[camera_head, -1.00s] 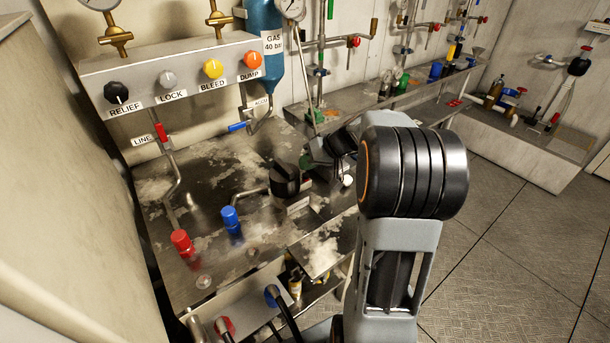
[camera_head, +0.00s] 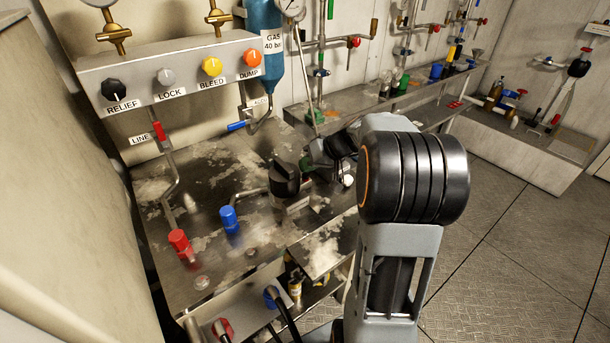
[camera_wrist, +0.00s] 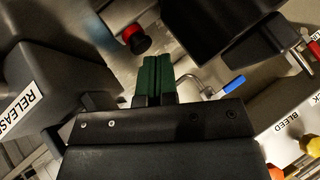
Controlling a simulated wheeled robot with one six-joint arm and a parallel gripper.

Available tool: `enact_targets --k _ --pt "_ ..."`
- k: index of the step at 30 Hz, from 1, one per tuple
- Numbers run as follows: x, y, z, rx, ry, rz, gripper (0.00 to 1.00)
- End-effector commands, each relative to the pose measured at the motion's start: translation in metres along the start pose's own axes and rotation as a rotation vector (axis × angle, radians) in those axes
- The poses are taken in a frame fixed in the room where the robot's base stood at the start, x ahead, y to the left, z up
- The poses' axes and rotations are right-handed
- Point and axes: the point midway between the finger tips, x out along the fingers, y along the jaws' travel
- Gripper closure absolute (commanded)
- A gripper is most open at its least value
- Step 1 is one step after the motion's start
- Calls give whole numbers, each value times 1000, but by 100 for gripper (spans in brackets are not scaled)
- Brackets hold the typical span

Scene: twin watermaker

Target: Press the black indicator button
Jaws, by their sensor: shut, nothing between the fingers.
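In the wrist view a round black button (camera_wrist: 140,43) with a red collar (camera_wrist: 131,32) lies just beyond my fingertips, slightly to the left. I cannot tell whether they touch. My gripper (camera_wrist: 155,62) has green finger pads pressed together with nothing between them. In the head view my gripper (camera_head: 305,161) shows only in part, low over the metal bench; my dark wrist and arm hide the rest. I cannot make out the red-collared black button in the head view. A black knob labelled RELIEF (camera_head: 113,90) is at the left end of the panel.
A black handle (camera_head: 285,179) stands on the bench left of my gripper. Red (camera_head: 179,241) and blue (camera_head: 229,218) caps stand nearer the front. In the wrist view a dark box labelled RELEASE (camera_wrist: 50,85) is close on the left, and a blue lever (camera_wrist: 233,85) on the right.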

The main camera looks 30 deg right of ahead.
Motion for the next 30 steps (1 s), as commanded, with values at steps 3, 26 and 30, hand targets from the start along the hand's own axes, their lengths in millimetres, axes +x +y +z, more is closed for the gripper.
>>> enact_targets --k 3,26,30 --pt "1 1 1 0 0 0 100" --pt "6 4 5 0 -1 0 100" --pt "8 5 6 1 -2 0 100"
